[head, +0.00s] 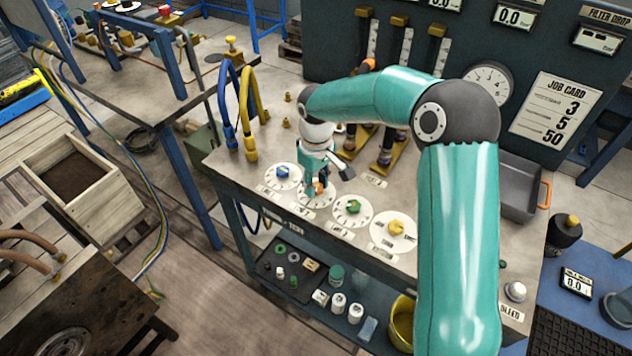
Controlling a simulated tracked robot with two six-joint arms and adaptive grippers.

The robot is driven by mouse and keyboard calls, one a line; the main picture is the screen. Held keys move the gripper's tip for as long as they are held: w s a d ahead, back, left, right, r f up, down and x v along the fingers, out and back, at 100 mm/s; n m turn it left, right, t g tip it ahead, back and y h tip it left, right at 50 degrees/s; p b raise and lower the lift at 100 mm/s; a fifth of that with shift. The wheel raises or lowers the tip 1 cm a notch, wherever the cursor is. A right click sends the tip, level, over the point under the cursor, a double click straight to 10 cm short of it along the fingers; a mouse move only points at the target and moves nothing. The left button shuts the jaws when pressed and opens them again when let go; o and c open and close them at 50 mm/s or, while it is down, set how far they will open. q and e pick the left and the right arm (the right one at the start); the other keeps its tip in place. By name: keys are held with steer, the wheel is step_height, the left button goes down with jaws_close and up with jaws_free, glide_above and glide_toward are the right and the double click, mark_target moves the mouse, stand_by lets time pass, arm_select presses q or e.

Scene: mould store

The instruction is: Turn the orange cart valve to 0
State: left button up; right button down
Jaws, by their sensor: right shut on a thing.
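The orange cart valve (320,188) is a small orange knob on a round white dial (307,196), second from the left in a row on the cart top. My right gripper (318,186) reaches down over it and is shut on the knob. The gripper hides most of the knob and part of the dial, so I cannot read where the knob points. My left gripper is not in view.
A blue knob (283,172) sits left of the valve, a green knob (353,206) and a yellow knob (396,228) to its right. Blue and yellow hoses (246,110) stand behind. A job card (557,112) reads 3, 5, 50. A grey tray (520,190) stands right of my arm.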

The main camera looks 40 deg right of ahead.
mark_target(316, 185)
steer(key=n, duration=0.5)
steer(key=shift+w+r+n+p, duration=0.15)
steer(key=shift+n+p, duration=0.15)
steer(key=shift+p, duration=0.05)
steer(key=n+p, duration=0.1)
steer(key=n, duration=0.5)
steer(key=c, duration=1)
jaws_free()
steer(key=shift+o, duration=1.1)
step_height(316, 185, up, 12)
